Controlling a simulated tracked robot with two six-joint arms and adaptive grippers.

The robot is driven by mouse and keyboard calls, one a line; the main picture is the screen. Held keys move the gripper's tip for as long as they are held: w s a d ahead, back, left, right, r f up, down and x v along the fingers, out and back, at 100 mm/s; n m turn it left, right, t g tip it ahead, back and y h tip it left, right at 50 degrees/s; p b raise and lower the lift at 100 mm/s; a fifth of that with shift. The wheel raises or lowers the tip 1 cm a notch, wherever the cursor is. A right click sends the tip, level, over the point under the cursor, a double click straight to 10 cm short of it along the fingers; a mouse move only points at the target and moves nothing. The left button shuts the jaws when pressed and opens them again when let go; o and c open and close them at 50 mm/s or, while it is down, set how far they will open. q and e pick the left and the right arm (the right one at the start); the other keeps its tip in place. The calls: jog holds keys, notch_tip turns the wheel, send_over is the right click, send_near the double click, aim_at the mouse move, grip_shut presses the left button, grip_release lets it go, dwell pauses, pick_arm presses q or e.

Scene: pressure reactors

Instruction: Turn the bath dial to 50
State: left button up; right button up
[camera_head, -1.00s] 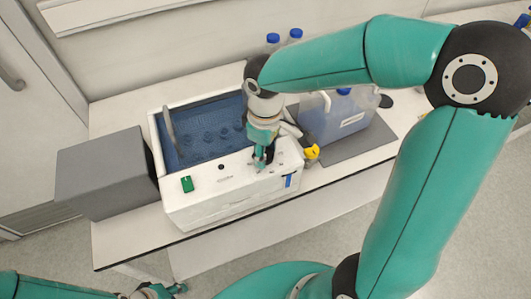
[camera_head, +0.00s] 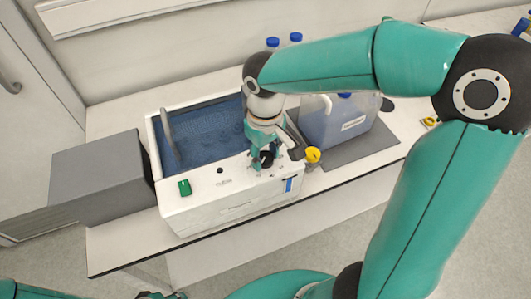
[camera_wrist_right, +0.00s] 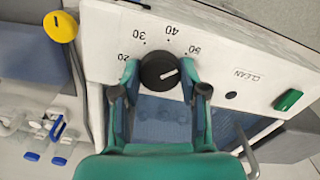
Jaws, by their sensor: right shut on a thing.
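The bath dial is a black round knob with a white pointer line, on the white front panel of the water bath (camera_head: 235,203). The dial (camera_wrist_right: 160,71) shows between the fingers in the right wrist view. Its scale is printed 20, 30, 40 and 50. The pointer points right and slightly up, close to the 50 mark and a little below it. My right gripper (camera_head: 264,162) is shut on the dial, one finger on each side; it also shows in the wrist view (camera_wrist_right: 159,92). Only a bit of my left gripper (camera_head: 160,295) shows at the bottom edge; its jaws are unclear.
A green switch (camera_head: 184,187) is on the panel left of the dial. A yellow-ended part (camera_head: 313,155) sticks out at the bath's right corner. A canister (camera_head: 337,126) stands to the right on a grey mat. A grey box (camera_head: 98,180) adjoins the bath's left.

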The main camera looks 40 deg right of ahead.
aim_at(265, 157)
jog(key=o, duration=1.1)
jog(key=shift+o, duration=0.2)
notch_tip(265, 157, up, 12)
jog(key=shift+f, duration=0.1)
